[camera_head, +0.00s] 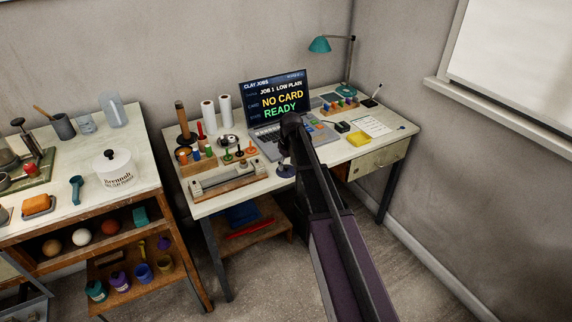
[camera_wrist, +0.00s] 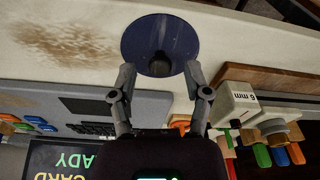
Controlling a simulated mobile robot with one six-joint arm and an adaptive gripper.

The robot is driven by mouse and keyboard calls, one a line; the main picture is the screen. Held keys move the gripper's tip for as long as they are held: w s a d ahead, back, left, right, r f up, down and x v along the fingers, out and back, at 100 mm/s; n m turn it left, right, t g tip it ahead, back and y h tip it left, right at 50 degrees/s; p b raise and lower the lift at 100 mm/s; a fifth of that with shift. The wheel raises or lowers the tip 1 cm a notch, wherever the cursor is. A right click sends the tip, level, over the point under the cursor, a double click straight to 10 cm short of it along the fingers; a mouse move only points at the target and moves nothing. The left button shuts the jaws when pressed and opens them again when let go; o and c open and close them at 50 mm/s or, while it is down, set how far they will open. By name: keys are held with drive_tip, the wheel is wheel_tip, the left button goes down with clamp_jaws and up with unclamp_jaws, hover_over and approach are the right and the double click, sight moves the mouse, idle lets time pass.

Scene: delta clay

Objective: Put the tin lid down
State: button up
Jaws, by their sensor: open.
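The tin lid is a dark blue disc (camera_wrist: 180,35) with a dark knob, seen in the wrist view. It appears to lie flat, knob up, on the pale desk top (camera_wrist: 240,55), close to the desk's front edge. In the head view the lid (camera_head: 286,172) shows as a small dark oval at that edge, partly behind my arm. My gripper (camera_wrist: 161,78) is open, with its fingertips apart on either side of the knob's near end and nothing clamped between them. In the head view my gripper (camera_head: 286,152) is mostly hidden by my own arm.
A laptop (camera_head: 275,98) reading "NO CARD READY" stands behind my gripper. A wooden-framed tool (camera_head: 228,178) and a rack of coloured pegs (camera_head: 200,160) are to the left.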

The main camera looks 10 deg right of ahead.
sight(289, 173)
wheel_tip(289, 173, up, 11)
drive_tip(key=s+p, duration=0.1)
drive_tip(key=p, duration=0.9)
drive_tip(key=shift+d+f, duration=0.2)
drive_tip(key=shift+d, duration=0.1)
drive_tip(key=shift+s, duration=0.1)
drive_tip(key=s+a+m+g, duration=0.1)
drive_tip(key=s+m, duration=0.4)
drive_tip(key=s, duration=2.2)
drive_tip(key=shift+s+m+h, duration=0.3)
drive_tip(key=shift+m, duration=0.1)
wheel_tip(289, 173, up, 3)
drive_tip(key=p, duration=0.3)
drive_tip(key=shift+f, duration=0.1)
drive_tip(key=shift+s+f, duration=0.1)
